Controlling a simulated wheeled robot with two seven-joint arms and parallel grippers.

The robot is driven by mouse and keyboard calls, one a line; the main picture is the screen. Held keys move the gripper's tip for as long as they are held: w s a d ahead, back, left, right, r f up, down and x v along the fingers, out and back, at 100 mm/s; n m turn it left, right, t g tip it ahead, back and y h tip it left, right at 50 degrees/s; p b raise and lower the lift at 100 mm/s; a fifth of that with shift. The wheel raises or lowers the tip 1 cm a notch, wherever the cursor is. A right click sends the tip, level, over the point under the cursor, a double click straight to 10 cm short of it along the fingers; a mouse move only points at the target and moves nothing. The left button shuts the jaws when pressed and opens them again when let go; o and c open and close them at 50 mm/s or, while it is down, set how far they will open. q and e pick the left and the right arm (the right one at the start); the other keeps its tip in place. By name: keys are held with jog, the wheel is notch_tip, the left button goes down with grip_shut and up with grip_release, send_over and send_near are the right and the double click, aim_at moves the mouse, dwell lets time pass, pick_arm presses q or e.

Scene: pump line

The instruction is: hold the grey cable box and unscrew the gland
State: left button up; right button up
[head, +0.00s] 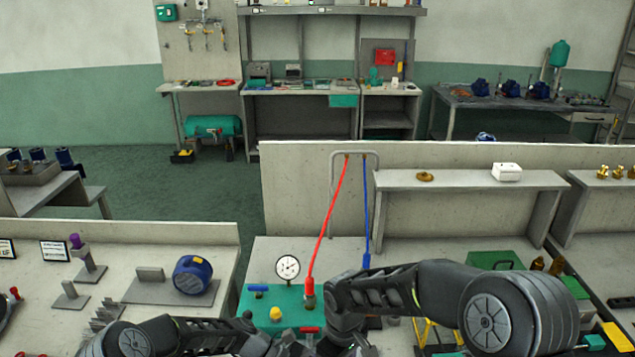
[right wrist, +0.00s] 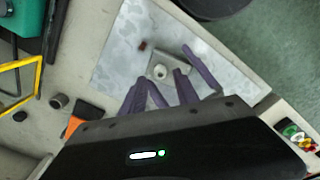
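In the right wrist view, a small grey box (right wrist: 177,59) lies on a pale metal plate (right wrist: 128,42). I take it for the cable box. A light round part with a dark centre, which looks like the gland (right wrist: 159,71), shows on it. The purple-grey fingers of my right gripper (right wrist: 163,76) are apart, one on each side of the round part. I see no contact, and the height between them is hard to judge. The box is not visible in that view.
A green panel (head: 262,311) with a gauge (head: 288,268) and red and blue hoses stands by my arms. A blue motor (head: 193,275) sits on the left table. A yellow frame (right wrist: 14,66) and an orange-tipped object (right wrist: 73,126) lie left of the plate in the wrist view.

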jog(key=m, duration=1.4)
jog(key=shift+m, duration=0.4)
jog(key=shift+f, duration=0.15)
jog(key=shift+f, duration=1.45)
jog(key=shift+c, duration=0.5)
